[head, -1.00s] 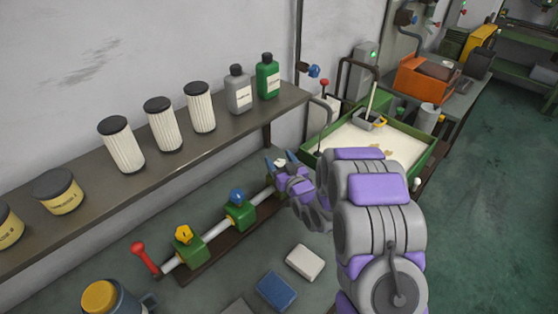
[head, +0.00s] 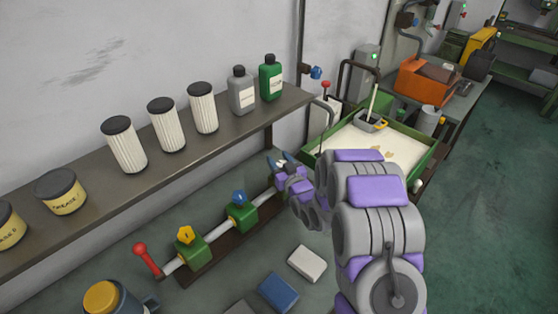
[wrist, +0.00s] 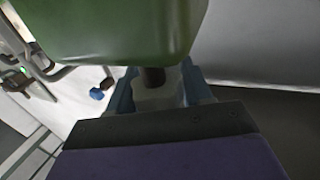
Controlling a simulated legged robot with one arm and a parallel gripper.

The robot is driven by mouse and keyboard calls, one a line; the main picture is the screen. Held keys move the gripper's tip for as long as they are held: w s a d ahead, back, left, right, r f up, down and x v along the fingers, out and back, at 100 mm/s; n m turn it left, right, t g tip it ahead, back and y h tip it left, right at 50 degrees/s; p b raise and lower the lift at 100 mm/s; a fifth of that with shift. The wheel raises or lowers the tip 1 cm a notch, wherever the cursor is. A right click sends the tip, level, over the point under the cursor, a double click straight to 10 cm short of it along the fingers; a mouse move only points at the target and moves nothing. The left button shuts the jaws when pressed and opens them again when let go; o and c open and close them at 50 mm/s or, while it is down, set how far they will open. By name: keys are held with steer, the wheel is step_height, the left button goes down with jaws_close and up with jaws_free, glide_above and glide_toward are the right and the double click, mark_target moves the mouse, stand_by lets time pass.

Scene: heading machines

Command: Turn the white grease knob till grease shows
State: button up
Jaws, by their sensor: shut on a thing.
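The white grease knob (wrist: 157,94) sits on a dark stem under a green block (wrist: 120,25) in the wrist view. My gripper (wrist: 160,92) has its blue fingers on either side of the knob and is shut on it. In the head view my gripper (head: 278,160) is at the far end of the pipe (head: 222,228), with a small bit of white between its fingertips. A blue knob (head: 239,196) and a yellow knob (head: 185,234) stand on green blocks along the same pipe. I see no grease at the white knob; much of its block is hidden.
A shelf (head: 60,222) with filters, bottles and grease tins runs above the pipe. A red-handled lever (head: 145,258) is at its near end. A green tray (head: 425,165) stands behind my arm. White and blue blocks (head: 278,292) lie below. The floor at right is clear.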

steer(key=shift+r+n+g+y+p, duration=0.15)
steer(key=shift+n+g+y+p, duration=0.15)
steer(key=shift+n+y+p, duration=0.15)
